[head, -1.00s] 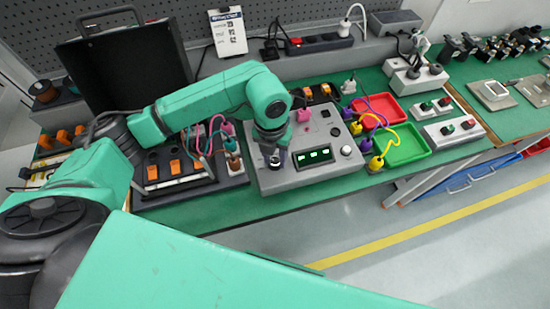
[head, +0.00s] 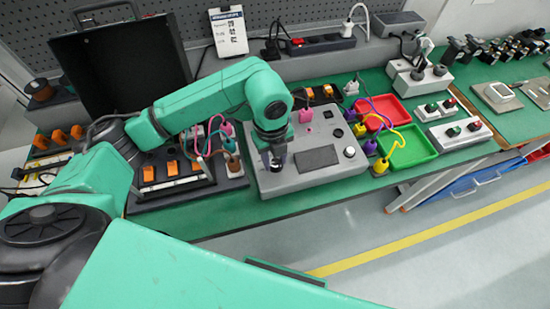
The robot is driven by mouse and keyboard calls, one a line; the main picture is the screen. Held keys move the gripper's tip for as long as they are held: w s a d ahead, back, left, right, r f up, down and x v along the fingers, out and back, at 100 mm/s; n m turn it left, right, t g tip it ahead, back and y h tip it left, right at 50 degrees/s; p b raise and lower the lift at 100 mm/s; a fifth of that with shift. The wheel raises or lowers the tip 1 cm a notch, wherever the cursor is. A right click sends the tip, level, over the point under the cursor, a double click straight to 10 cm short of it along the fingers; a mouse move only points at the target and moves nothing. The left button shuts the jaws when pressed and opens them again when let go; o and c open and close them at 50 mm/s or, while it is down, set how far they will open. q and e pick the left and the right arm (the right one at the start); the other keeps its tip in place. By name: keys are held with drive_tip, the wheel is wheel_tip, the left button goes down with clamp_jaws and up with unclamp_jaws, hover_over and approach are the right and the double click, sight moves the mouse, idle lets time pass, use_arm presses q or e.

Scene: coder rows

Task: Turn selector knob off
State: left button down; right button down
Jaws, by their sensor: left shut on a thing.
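A grey control box (head: 330,180) stands on the green bench. Its display (head: 317,157) is dark, and a white round knob (head: 350,152) sits to the right of it. The selector knob (head: 275,163) is at the box's left front, mostly hidden by my gripper. My left gripper (head: 274,157) points down over it and is shut on it. The fingertips are small and partly hidden, so the knob's exact angle cannot be told. My right gripper is not in view.
Pink, purple and yellow plugs with cables stand around the box. A red tray (head: 385,108) and a green tray (head: 410,146) lie to its right. An orange-switch panel (head: 175,177) is to the left, and an open black case (head: 125,70) stands behind my arm.

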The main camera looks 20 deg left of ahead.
sight(272, 163)
use_arm(q)
drive_tip(key=shift+w+r+n, duration=0.15)
drive_tip(key=shift+n, duration=0.15)
drive_tip(key=c, duration=0.7)
unclamp_jaws()
drive_tip(key=shift+o, duration=1.2)
wheel_tip(272, 163, up, 14)
drive_tip(key=shift+s+a+r+b, duration=0.2)
drive_tip(key=shift+s+a+b, duration=0.1)
drive_tip(key=shift+s, duration=0.1)
